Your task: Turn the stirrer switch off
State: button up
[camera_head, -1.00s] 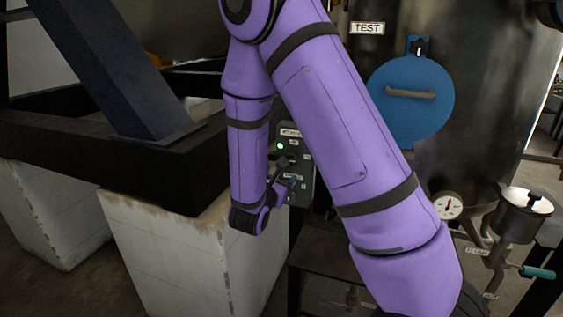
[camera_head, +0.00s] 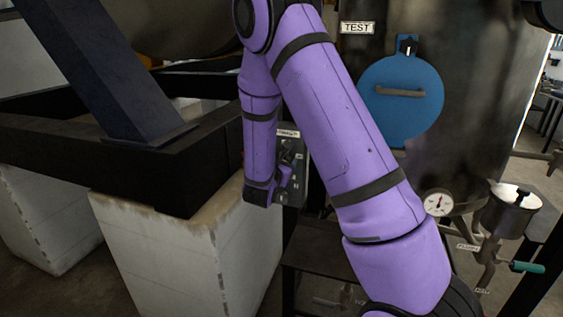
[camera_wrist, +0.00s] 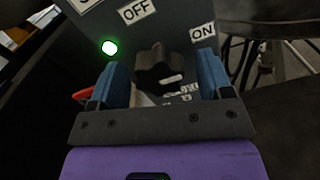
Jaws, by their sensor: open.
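The stirrer switch is a black rotary knob (camera_wrist: 160,70) on a grey panel in the wrist view. An OFF label (camera_wrist: 136,12) is above it to the left and an ON label (camera_wrist: 202,32) to its right. A green lamp (camera_wrist: 109,47) is lit left of the knob. A pale mark shows on the knob, but its exact pointing is unclear. My gripper (camera_wrist: 163,82) is open, with one blue finger on each side of the knob; contact cannot be told. In the head view, my gripper (camera_head: 273,188) is at the panel (camera_head: 300,180), partly hidden by my arm.
Left of the panel are a dark steel frame (camera_head: 100,165) and white blocks (camera_head: 165,250). Right is a large tank (camera_head: 480,90) with a blue round cover (camera_head: 400,115), a gauge (camera_head: 438,203) and a green-handled valve (camera_head: 527,267).

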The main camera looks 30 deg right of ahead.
jog(key=c, duration=0.9)
jog(key=shift+n, duration=0.4)
jog(key=n, duration=0.4)
jog(key=shift+s, duration=0.1)
jog(key=n, duration=0.4)
jog(key=shift+d, duration=0.1)
jog(key=n, duration=0.5)
jog(key=shift+s, duration=0.1)
jog(key=shift+r+n, duration=0.1)
jog(key=shift+n, duration=1.9)
